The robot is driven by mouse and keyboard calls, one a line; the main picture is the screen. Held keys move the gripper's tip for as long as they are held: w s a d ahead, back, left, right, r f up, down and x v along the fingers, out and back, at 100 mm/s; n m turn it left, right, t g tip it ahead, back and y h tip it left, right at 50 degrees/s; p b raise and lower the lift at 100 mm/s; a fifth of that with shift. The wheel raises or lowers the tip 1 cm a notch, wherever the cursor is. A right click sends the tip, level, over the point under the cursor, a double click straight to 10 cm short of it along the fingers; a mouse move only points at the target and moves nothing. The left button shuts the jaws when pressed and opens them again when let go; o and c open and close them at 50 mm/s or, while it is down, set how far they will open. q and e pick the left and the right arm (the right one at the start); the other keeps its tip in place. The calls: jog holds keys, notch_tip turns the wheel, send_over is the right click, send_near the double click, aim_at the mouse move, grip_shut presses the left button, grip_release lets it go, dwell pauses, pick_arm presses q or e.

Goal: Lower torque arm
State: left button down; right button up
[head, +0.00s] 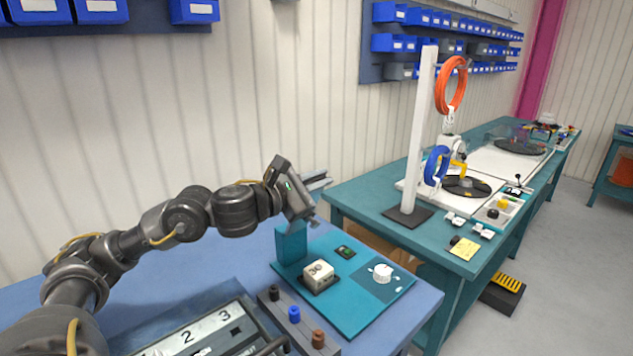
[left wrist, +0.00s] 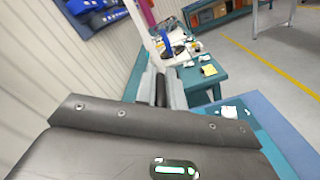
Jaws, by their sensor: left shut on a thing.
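My left gripper (head: 322,181) is above the teal post (head: 291,245) at the back left corner of a teal board. In the left wrist view, its two light grey fingers (left wrist: 161,92) are shut on a narrow dark bar (left wrist: 160,88), which seems to be the torque arm. Most of the bar is hidden by the gripper body. In the head view, a small grey part (head: 314,222) shows just below the gripper; I cannot tell whether it belongs to the torque arm. My right gripper is not in view.
The teal board (head: 340,318) carries a block marked 30 (head: 318,271), a small display (head: 345,252) and a white dial (head: 382,272). A numbered panel (head: 190,340) and coloured pegs (head: 294,314) are in front.

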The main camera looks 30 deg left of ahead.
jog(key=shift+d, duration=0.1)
pick_arm(q)
jog(key=c, duration=1.5)
grip_release()
jog(key=b+v, duration=0.3)
jog(key=v, duration=0.4)
jog(key=shift+s+b, duration=0.3)
jog(key=shift+b, duration=0.05)
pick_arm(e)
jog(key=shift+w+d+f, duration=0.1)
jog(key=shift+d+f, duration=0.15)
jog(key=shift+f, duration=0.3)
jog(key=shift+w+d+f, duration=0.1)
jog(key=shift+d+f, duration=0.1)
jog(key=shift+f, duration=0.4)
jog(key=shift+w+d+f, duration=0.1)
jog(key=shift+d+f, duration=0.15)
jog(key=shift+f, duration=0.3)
